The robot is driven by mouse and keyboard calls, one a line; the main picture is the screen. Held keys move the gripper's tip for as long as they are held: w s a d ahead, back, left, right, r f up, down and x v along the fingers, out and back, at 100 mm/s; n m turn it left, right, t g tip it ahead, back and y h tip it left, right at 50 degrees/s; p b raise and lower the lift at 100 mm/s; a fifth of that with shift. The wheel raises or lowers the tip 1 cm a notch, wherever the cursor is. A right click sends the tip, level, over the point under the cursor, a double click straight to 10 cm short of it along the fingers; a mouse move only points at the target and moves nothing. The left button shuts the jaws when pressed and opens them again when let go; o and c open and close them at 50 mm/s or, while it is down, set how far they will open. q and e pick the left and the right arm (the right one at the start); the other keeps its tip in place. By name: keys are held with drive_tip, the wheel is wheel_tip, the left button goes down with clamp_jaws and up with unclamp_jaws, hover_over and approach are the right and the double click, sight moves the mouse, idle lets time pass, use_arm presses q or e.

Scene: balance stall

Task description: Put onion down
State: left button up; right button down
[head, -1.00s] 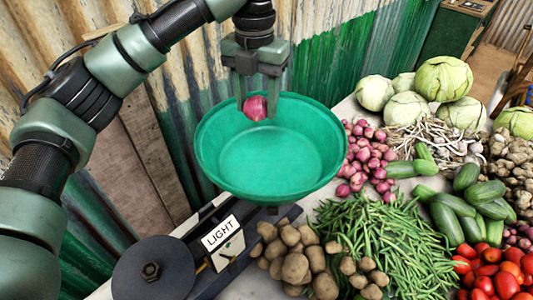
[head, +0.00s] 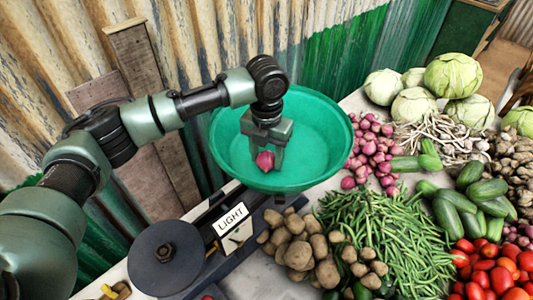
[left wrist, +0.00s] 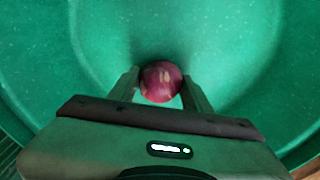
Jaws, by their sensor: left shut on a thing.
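A red-purple onion (head: 265,161) is between the fingers of my left gripper (head: 267,160), which is shut on it. The gripper points down over the near part of the green pan (head: 325,125) of the scale. In the left wrist view the onion (left wrist: 161,81) shows between the two fingertips (left wrist: 160,88), with the green pan (left wrist: 225,45) below. I cannot tell whether the onion touches the pan. The pan is otherwise empty where it shows. My right gripper is not in view.
The scale's "LIGHT" sign (head: 231,219) and dark round plate (head: 165,255) stand at the front left. Potatoes (head: 300,250), green beans (head: 380,235), a heap of small onions (head: 370,150) and cabbages (head: 452,75) crowd the table to the right. A corrugated wall (head: 215,45) stands behind.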

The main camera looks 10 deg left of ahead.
sight(267, 154)
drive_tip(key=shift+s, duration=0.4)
use_arm(q)
drive_tip(key=shift+s+f, duration=0.1)
drive_tip(key=o, duration=1.4)
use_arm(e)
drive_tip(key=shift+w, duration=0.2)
use_arm(q)
drive_tip(key=shift+r, duration=0.2)
wheel_tip(267, 154, up, 12)
drive_tip(key=b, duration=0.3)
drive_tip(key=shift+f, duration=0.1)
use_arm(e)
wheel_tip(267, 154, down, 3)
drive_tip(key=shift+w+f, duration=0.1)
